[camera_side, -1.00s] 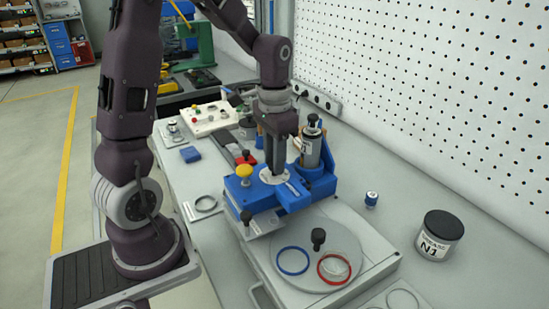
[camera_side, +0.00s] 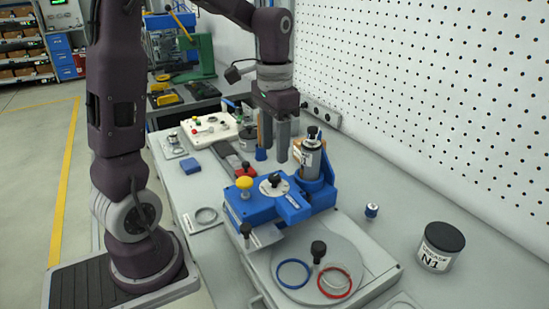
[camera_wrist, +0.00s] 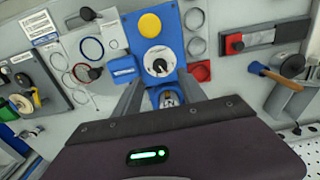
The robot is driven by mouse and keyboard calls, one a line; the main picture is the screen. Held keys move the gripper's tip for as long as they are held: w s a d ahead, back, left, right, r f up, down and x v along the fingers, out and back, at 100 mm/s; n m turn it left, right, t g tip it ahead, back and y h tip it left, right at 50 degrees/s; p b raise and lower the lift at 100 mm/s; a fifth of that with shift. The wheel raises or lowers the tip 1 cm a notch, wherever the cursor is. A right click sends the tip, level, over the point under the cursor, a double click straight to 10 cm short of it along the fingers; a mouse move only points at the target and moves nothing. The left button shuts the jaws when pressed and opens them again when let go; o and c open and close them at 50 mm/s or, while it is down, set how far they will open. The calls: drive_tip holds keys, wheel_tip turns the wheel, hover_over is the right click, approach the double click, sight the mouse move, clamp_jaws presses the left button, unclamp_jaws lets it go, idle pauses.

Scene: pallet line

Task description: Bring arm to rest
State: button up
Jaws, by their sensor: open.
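My gripper (camera_side: 276,155) hangs above and behind the blue fixture (camera_side: 292,209) in the side view. Its two fingers point down, spread apart, with nothing between them. The fixture carries a yellow knob (camera_side: 244,183) and a round silver dial with a black knob (camera_side: 274,185); the fingertips are clear of both. In the wrist view the fingers (camera_wrist: 160,98) reach toward the fixture, where the dial (camera_wrist: 158,65) and yellow knob (camera_wrist: 150,25) show. The lower part of the wrist view is hidden by my own housing.
A silver canister (camera_side: 309,160) stands upright close right of my gripper. A turntable plate with a blue ring (camera_side: 293,274) and a red ring (camera_side: 335,281) lies in front. A grease tin (camera_side: 440,246) stands at right. The perforated wall (camera_side: 430,90) rises behind the bench.

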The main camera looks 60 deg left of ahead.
drive_tip(key=shift+r, duration=0.1)
drive_tip(key=s+d+r+t, duration=0.4)
drive_tip(key=s+d, duration=0.7)
drive_tip(key=s, duration=0.4)
drive_tip(key=shift+s+d+r+t, duration=0.15)
drive_tip(key=shift+s+d+t, duration=0.15)
drive_tip(key=shift+t, duration=0.5)
